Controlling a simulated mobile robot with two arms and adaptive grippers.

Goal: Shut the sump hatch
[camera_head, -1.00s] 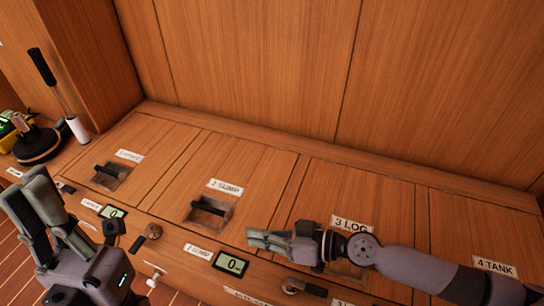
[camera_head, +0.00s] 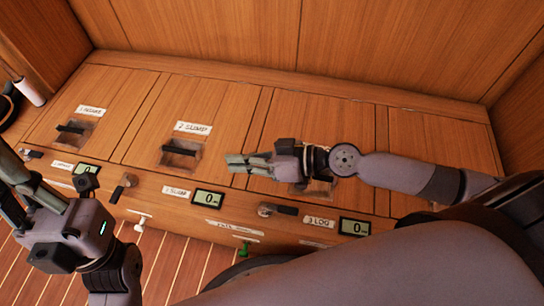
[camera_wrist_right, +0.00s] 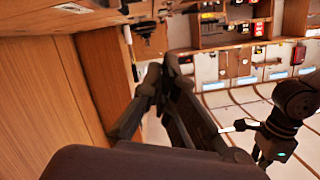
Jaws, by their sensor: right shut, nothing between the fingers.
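The sump hatch (camera_head: 222,112) is a wooden panel labelled "2 SUMP" in the bench top, in the middle left of the head view. It looks flush with the panels beside it. Its dark bar handle (camera_head: 180,150) lies in a recessed cup, uncovered. My right gripper (camera_head: 232,163) is shut and empty, its fingertips pointing left over the hatch's right front edge, right of the handle; contact cannot be told. In the right wrist view, its fingers (camera_wrist_right: 152,88) are together. My left gripper (camera_head: 8,185) is at the left edge with fingers apart, tips partly cut off.
The intake hatch (camera_head: 105,95) lies left of the sump hatch. The log hatch (camera_head: 315,120) lies right, its handle partly hidden by my right gripper. The front face carries displays (camera_head: 209,200), latches (camera_head: 124,187) and a white tap (camera_head: 143,219). A tall wooden wall stands behind.

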